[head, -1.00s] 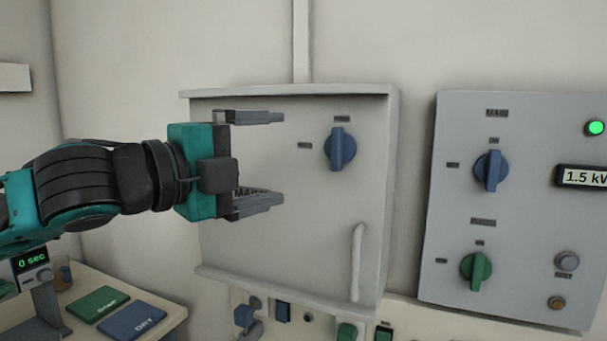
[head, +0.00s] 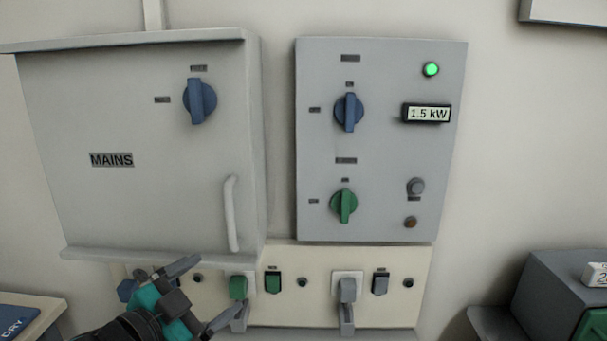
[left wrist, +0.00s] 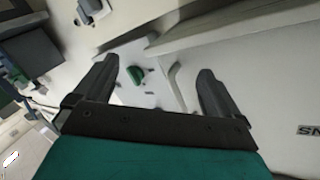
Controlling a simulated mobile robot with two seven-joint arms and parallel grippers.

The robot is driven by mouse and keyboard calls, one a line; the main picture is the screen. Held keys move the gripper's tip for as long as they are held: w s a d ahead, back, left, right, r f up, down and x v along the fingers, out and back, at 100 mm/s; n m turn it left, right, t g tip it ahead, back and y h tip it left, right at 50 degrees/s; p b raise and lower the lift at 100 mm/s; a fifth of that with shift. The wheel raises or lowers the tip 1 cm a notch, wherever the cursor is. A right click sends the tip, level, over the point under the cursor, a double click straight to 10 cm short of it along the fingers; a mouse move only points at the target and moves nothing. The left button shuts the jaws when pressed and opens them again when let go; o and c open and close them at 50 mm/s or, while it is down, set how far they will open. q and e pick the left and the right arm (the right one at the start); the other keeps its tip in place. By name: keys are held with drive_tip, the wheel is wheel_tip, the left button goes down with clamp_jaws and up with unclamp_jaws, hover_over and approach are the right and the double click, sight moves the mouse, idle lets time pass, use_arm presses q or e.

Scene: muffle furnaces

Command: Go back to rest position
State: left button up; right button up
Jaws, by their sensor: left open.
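My left gripper (head: 216,284) is low in the head view, in front of the lower left of the socket strip. Its two fingers are spread apart with nothing between them. In the left wrist view the open fingers (left wrist: 157,78) also show with a clear gap; a green knob (left wrist: 135,75) appears beyond that gap. My right gripper is in neither view.
The grey MAINS box (head: 130,200) with a blue knob (head: 199,101) and handle stands on the wall. A control panel (head: 390,145) reads 1.5 kW beside a lit green lamp (head: 431,69). Below is a socket strip (head: 325,310). A dark box (head: 550,290) is at lower right.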

use_arm(q)
drive_tip(key=s+f+n+g+y, duration=0.1)
drive_tip(key=s+f+n+y, duration=0.1)
drive_tip(key=s+f, duration=0.4)
drive_tip(key=s+a+f+n+g+y, duration=0.1)
drive_tip(key=s+f+n, duration=0.3)
drive_tip(key=f, duration=0.8)
drive_tip(key=s+a+f+n+g+y, duration=0.1)
drive_tip(key=s+f+n+y, duration=0.1)
drive_tip(key=s+f, duration=0.6)
drive_tip(key=shift+a+f+n+g+y, duration=0.2)
drive_tip(key=shift+f+n+g+y, duration=0.1)
drive_tip(key=shift+f+n, duration=0.6)
drive_tip(key=shift+r, duration=0.1)
